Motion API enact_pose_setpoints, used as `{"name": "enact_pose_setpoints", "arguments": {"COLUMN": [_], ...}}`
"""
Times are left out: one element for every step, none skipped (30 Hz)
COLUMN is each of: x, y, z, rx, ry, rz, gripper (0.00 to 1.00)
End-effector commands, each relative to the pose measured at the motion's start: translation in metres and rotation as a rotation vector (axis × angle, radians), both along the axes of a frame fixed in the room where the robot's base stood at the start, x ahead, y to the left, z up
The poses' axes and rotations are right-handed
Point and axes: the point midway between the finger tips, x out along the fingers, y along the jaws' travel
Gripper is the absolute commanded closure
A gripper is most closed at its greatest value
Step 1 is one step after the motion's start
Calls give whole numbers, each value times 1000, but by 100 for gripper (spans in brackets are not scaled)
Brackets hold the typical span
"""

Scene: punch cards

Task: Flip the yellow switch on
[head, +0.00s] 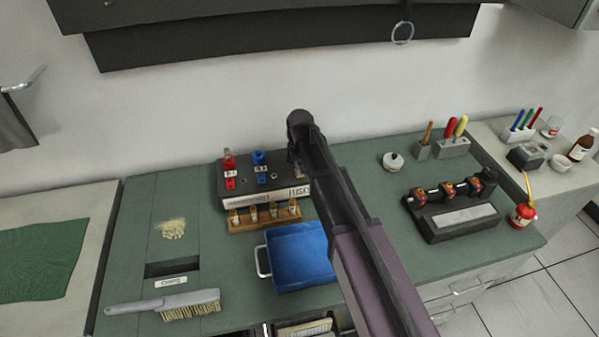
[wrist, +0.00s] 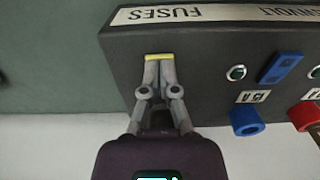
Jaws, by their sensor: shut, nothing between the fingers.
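The black switch panel (head: 240,190) stands at the back of the green bench in the head view. A narrow yellow piece (wrist: 159,57), which looks like the yellow switch, shows at my fingertips in the wrist view. My gripper (wrist: 158,62) is shut and empty, pointing at the panel face, with its tips at the yellow piece. I cannot tell whether they touch it. The fingers hide part of it, so its position is unclear. In the head view my arm covers the panel's right end.
A blue switch (wrist: 281,67), green lamp (wrist: 236,72) and blue knob (wrist: 247,121) sit beside the fingers. In front of the panel are a wooden fuse rack (head: 238,226) and a blue tray (head: 285,275). A black device (head: 428,222) stands to the right.

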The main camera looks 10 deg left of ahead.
Motion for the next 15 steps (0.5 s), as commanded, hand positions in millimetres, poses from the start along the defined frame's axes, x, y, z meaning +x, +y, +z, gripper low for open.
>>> {"name": "enact_pose_setpoints", "arguments": {"x": [0,0,0,0,0,0,0,0,0,0,0,0,0,0,0], "y": [0,0,0,0,0,0,0,0,0,0,0,0,0,0,0], "z": [-1,-1,-2,-2,-1,-1,-1,0,1,2,4,6,7,9,12], "rx": [0,0,0,0,0,0,0,0,0,0,0,0,0,0,0], "ry": [0,0,0,0,0,0,0,0,0,0,0,0,0,0,0], "rz": [0,0,0,0,0,0,0,0,0,0,0,0,0,0,0], "gripper": [100,100,100,100,100,100,100,100,100,100,100,100,100,100,100]}}
